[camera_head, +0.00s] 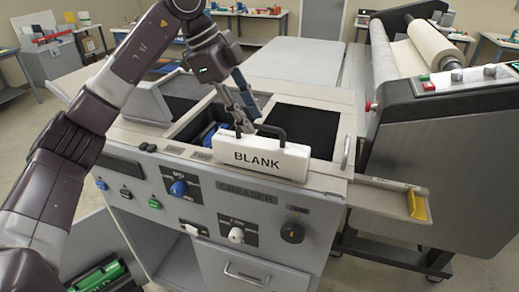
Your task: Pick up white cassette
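The white cassette (245,158), marked BLANK, has a black handle (272,130) on top. It stands upright at the front edge of the creaser machine's top, in front of the open compartments. My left gripper (245,120) comes down from above, with its fingers at the left part of the handle. The fingers overlap the handle in this view, so I cannot tell whether they are closed on it. It is also unclear whether the cassette rests on the machine or hangs just above it. My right gripper is not in view.
The creaser machine (236,232) has knobs and a drawer on its front. A dark open compartment (305,125) lies behind the cassette, and a blue item (209,133) lies in the left one. A laminator (440,150) with a roll stands close on the right. A green item (98,278) lies low left.

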